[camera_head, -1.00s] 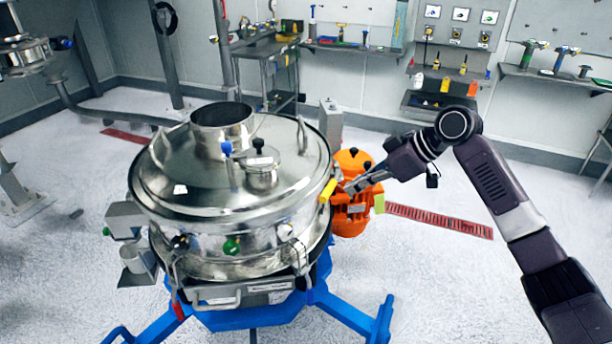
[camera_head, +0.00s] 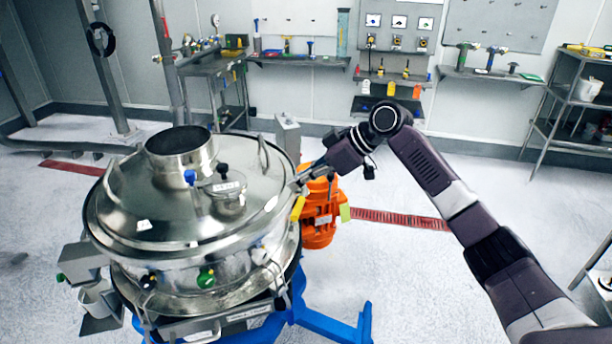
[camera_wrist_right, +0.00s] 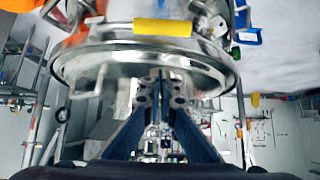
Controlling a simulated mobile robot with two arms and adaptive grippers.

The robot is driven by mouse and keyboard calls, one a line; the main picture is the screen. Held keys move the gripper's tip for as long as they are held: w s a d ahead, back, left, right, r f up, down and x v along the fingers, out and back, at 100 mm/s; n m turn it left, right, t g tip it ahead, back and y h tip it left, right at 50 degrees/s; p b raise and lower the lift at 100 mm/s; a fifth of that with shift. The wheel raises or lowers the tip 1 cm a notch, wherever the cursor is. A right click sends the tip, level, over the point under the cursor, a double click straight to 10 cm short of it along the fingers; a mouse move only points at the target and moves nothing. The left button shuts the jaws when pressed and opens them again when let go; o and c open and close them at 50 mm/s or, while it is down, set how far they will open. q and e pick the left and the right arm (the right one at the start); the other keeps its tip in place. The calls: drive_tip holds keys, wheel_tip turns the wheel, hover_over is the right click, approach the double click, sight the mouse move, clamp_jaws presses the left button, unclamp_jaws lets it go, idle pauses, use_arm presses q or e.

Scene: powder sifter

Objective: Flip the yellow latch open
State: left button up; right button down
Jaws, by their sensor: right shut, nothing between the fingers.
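The yellow latch (camera_head: 297,208) is a short yellow bar on the right side of the round steel sifter (camera_head: 190,215), at the lid's rim. In the right wrist view the latch (camera_wrist_right: 162,27) lies level across the top, with the shiny rim (camera_wrist_right: 190,60) just below it. My right gripper (camera_head: 303,179) is at the right edge of the lid, a little above and behind the latch. In the wrist view its fingers (camera_wrist_right: 160,85) converge, shut and empty, apart from the latch in the picture. Whether the fingertips touch the rim is unclear. My left gripper is not seen.
An orange motor (camera_head: 320,215) stands right beside the sifter, below my right arm. Blue legs (camera_head: 335,325) spread under the sifter. A wall shelf with tools (camera_head: 390,105) and a grey rack (camera_head: 560,110) stand farther back.

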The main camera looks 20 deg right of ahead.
sight(300, 201)
drive_tip(key=p+x, duration=0.2)
drive_tip(key=x, duration=0.3)
drive_tip(key=shift+w+a+f, duration=0.15)
drive_tip(key=shift+a, duration=0.15)
drive_tip(key=d, duration=0.1)
drive_tip(key=s+f+p, duration=0.1)
drive_tip(key=d, duration=0.1)
drive_tip(key=shift+s+d+f+p, duration=0.25)
drive_tip(key=shift+s+d+p, duration=0.05)
drive_tip(key=shift+s+d+f, duration=0.15)
drive_tip(key=shift+s+d, duration=0.15)
drive_tip(key=shift+d, duration=0.1)
drive_tip(key=shift+a+f, duration=0.1)
drive_tip(key=shift+w, duration=0.1)
